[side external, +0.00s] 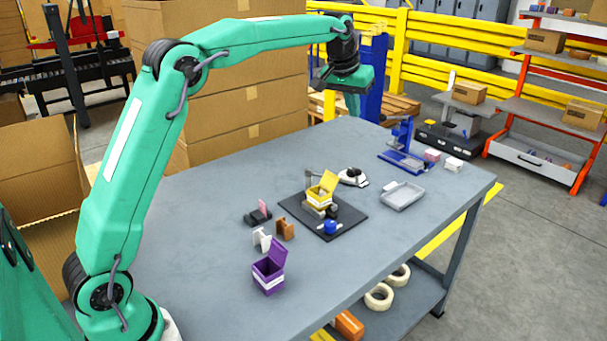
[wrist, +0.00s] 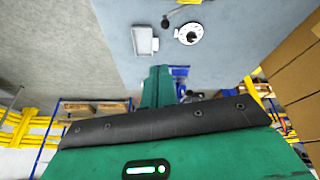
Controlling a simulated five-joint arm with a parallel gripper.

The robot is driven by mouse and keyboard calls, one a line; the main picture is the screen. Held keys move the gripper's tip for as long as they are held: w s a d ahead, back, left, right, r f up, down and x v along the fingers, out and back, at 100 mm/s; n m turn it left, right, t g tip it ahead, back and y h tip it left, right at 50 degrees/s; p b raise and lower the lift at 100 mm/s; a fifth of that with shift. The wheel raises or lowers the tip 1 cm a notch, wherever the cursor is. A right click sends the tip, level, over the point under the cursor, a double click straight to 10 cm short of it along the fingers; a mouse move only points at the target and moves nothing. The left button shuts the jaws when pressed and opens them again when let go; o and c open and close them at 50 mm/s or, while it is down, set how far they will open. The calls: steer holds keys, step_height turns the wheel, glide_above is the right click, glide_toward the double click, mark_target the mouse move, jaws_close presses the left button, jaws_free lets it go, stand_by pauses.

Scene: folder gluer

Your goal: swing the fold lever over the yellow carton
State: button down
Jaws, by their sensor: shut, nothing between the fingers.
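The yellow carton (side external: 319,193) sits on a small fixture on a black base plate (side external: 345,224), with its lid flap standing up. A thin grey post with a short arm (side external: 309,179) stands at its back left, and a blue knob-like part (side external: 330,227) is at its front; I cannot tell which is the fold lever. My gripper (side external: 353,103) is shut and empty, high above the far side of the table, well away from the carton. Its green fingers are together in the wrist view (wrist: 156,88).
A purple open box (side external: 269,273) and small white, brown and pink-black holders stand left of the plate. A grey tray (side external: 402,197) and a white-and-black round item (side external: 353,177) lie to the right and behind. A blue device (side external: 403,150) stands near the far edge.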

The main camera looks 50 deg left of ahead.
steer(key=w+a+f, duration=0.2)
steer(key=w+f, duration=0.6)
steer(key=shift+a+n, duration=0.3)
steer(key=shift+n, duration=0.1)
steer(key=shift+w, duration=0.1)
steer(key=shift+f, duration=0.15)
stand_by(0.4)
steer(key=x, duration=0.9)
steer(key=shift+a+f, duration=0.4)
steer(key=shift+f, duration=0.05)
stand_by(0.5)
steer(key=shift+s+d+f, duration=0.2)
steer(key=shift+s, duration=0.4)
steer(key=shift+s+d+f, duration=0.15)
steer(key=shift+s+d, duration=0.1)
steer(key=shift+s, duration=0.35)
steer(key=shift+s+d+f, duration=0.2)
steer(key=shift+s, duration=0.45)
stand_by(0.9)
